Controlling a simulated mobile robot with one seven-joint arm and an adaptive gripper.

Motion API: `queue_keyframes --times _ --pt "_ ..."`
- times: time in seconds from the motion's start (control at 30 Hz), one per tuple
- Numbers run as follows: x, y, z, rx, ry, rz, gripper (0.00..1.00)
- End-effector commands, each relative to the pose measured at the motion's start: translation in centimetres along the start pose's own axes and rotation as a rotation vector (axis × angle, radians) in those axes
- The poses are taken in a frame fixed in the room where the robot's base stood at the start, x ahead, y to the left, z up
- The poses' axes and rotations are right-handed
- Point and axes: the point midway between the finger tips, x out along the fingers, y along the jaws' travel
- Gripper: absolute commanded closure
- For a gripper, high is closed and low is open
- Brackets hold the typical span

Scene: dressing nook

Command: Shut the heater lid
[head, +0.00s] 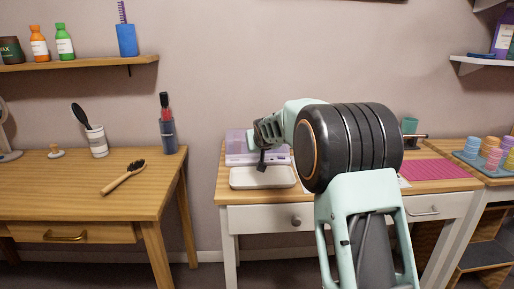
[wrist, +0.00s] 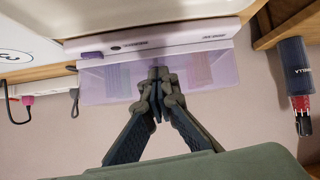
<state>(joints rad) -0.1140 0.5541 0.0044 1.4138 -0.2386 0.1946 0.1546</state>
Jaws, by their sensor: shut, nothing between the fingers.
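The heater (head: 243,158) is a lilac box at the back of the white-legged table, against the wall. Its translucent lilac lid (head: 237,140) stands raised at the back in the head view. In the wrist view, the heater body (wrist: 180,38) lies across the top and the lid (wrist: 115,82) extends below it, with coloured strips showing through. My gripper (head: 262,165) is shut and empty, in front of the heater in the head view. In the wrist view, my fingertips (wrist: 157,78) overlap the lid; I cannot tell whether they touch it. My arm hides the heater's right part.
A white tray (head: 262,184) lies in front of the heater. A pink mat (head: 440,169) is to the right. A dark bottle with a red part (wrist: 295,65) stands on the left table (head: 60,199).

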Motion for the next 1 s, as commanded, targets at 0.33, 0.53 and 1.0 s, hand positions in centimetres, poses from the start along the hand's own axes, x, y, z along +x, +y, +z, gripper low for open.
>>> queue_keyframes --times 0.33,0.53,1.0 --pt "0.7 -0.2 1.7 0.000 -0.029 -0.001 1.00" --pt "0.6 -0.2 1.7 0.000 -0.029 -0.001 1.00" --pt "-6.2 -0.1 0.5 -0.001 -0.007 -0.001 1.00"
